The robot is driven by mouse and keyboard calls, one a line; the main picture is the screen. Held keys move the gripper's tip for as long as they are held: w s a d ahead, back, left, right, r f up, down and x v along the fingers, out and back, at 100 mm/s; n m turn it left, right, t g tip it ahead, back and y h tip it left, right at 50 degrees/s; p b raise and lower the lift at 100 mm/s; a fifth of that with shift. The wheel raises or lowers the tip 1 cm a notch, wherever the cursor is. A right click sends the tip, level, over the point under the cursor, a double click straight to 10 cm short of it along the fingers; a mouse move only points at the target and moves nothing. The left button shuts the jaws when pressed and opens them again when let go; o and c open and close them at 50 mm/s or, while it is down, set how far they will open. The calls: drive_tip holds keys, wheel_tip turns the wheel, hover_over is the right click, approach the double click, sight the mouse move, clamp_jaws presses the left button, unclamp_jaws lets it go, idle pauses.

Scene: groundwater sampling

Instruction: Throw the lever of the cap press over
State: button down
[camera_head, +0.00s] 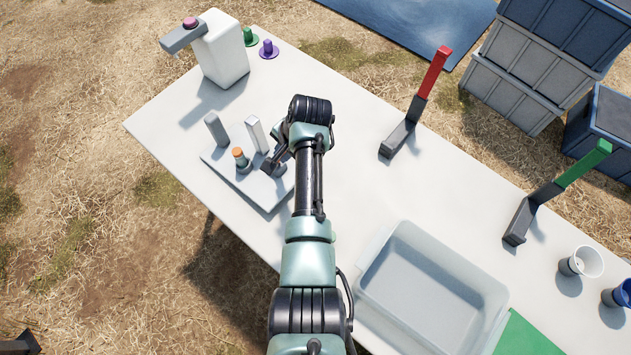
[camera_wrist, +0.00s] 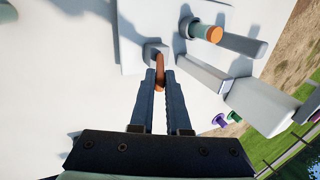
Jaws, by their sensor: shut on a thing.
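The cap press appears to be the pale plate (camera_head: 262,196) on the table, with a grey post (camera_head: 215,130) and a white post (camera_head: 256,134) on it. An orange-topped vial (camera_head: 239,153) stands between the posts; its cap also shows in the wrist view (camera_wrist: 215,34). My gripper (camera_head: 272,166) is low at the plate's right side. In the wrist view, the gripper (camera_wrist: 159,82) is closed around a small orange-brown lever piece (camera_wrist: 159,64) beside a grey block (camera_wrist: 153,50). The fingers hide part of the lever.
A white dispenser (camera_head: 221,48) stands behind the press, near green (camera_head: 250,38) and purple (camera_head: 268,48) caps. A red-handled stand (camera_head: 398,137), a green-handled stand (camera_head: 522,215), a clear tub (camera_head: 372,290) and a white cup (camera_head: 586,262) stand to the right.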

drive_tip(key=shift+g+h, duration=0.5)
drive_tip(key=shift+h, duration=0.2)
drive_tip(key=w+a+b, duration=0.1)
drive_tip(key=b, duration=0.1)
drive_tip(key=w+a+b, duration=0.1)
drive_tip(key=a+b, duration=0.1)
drive_tip(key=shift+w+a, duration=0.15)
drive_tip(key=shift+w, duration=0.1)
drive_tip(key=shift+w+a+r+b, duration=0.2)
drive_tip(key=shift+a+r+b, duration=0.2)
drive_tip(key=shift+b, duration=0.1)
